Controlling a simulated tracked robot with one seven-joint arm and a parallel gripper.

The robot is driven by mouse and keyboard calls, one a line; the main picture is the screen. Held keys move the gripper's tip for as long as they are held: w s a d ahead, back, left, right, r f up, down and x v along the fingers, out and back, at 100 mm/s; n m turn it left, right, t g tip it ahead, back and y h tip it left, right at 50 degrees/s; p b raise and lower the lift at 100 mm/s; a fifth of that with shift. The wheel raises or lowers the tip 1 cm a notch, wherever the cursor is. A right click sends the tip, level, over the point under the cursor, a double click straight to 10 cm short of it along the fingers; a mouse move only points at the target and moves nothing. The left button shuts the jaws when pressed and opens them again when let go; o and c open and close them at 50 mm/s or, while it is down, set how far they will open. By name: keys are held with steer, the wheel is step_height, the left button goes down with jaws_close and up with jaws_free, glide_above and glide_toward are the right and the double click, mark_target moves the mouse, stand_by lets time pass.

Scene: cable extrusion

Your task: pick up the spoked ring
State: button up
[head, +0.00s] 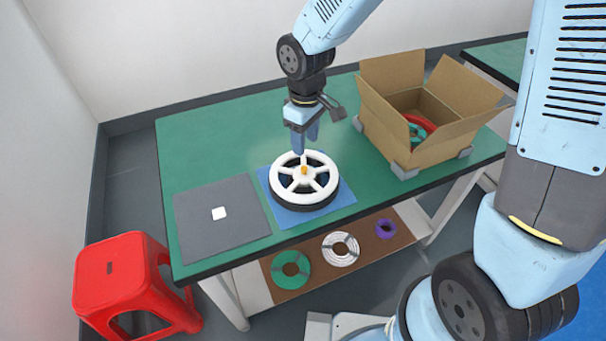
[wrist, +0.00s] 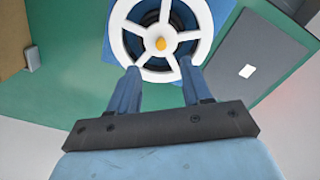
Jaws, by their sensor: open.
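The white spoked ring (head: 323,183) lies flat on top of a dark round base on a blue mat (head: 345,195). An orange-yellow knob shows at its centre. My gripper (head: 306,149) points down just above the far edge of the ring. In the wrist view the ring (wrist: 121,45) fills the top middle, and my gripper (wrist: 157,75) has its two blue fingers spread apart, empty, overlapping the ring's near rim. I cannot tell whether the fingertips touch the ring.
A grey mat (head: 240,230) with a white square lies left of the blue mat. An open cardboard box (head: 390,135) with red and green coils stands at the right on the green table (head: 195,150). Coils lie on the lower shelf (head: 375,240). A red stool (head: 110,280) stands at front left.

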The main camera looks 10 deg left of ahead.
mark_target(304, 168)
steer(key=shift+s+a+f, duration=0.1)
steer(key=shift+a+f, duration=0.05)
steer(key=shift+f, duration=4.45)
jaws_close()
